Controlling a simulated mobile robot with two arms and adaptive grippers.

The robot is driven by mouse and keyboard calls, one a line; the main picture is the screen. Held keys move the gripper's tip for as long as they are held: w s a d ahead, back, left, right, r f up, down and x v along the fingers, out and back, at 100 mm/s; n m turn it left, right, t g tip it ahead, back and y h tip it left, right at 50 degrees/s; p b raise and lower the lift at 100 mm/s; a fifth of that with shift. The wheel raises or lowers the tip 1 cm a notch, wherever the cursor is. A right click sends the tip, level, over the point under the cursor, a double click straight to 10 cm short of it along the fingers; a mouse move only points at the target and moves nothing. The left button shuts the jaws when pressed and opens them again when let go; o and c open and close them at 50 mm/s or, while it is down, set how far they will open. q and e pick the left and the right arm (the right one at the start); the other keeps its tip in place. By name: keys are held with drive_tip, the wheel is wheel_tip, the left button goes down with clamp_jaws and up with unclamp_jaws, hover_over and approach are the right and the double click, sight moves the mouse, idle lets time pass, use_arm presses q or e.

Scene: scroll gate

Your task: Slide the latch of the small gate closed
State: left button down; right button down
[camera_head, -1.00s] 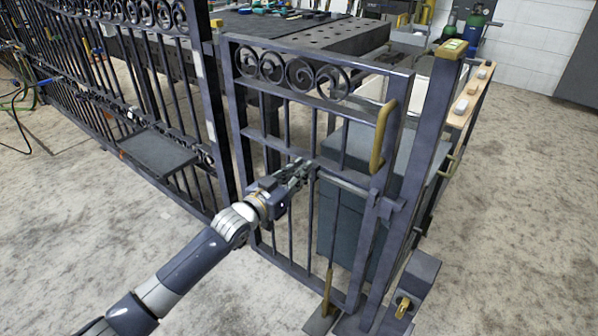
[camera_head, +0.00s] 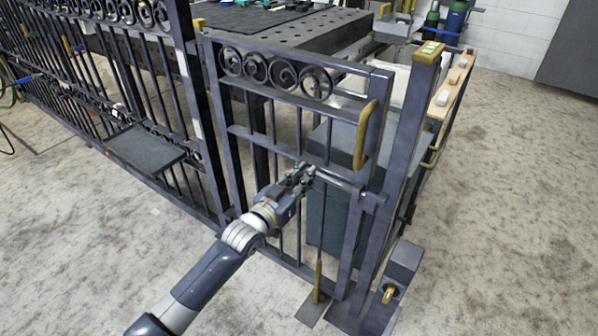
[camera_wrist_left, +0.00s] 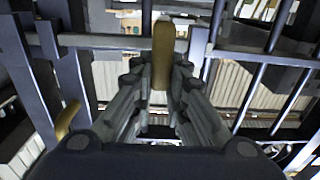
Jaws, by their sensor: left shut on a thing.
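The small gate (camera_head: 233,160) is dark metal with scrolls along its top and stands upright beside the right post (camera_head: 407,130). Its latch rod (camera_head: 335,181) runs level across the gate's right part toward that post. My left gripper (camera_head: 304,174) is at the rod's left end, shut on the latch handle. In the left wrist view the brass latch handle (camera_wrist_left: 163,62) stands between the fingers (camera_wrist_left: 158,95), with the rod behind it. The fingers hide the handle in the head view. I cannot tell how far the rod's tip enters the post's side. My right gripper is out of view.
A brass pull handle (camera_head: 366,133) sits on the gate's right stile, above the rod. A long scroll fence (camera_head: 90,75) with a grey shelf (camera_head: 145,149) stands to the left. A dark box (camera_head: 328,190) is behind the gate.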

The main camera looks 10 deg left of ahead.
use_arm(q)
drive_tip(key=shift+s+d+f, duration=0.1)
drive_tip(key=shift+d, duration=0.1)
drive_tip(key=c, duration=1.6)
unclamp_jaws()
drive_tip(key=shift+d, duration=0.15)
drive_tip(key=shift+o, duration=0.2)
drive_tip(key=shift+s+a, duration=0.2)
drive_tip(key=shift+a, duration=0.05)
drive_tip(key=v, duration=1.1)
drive_tip(key=shift+s, duration=0.3)
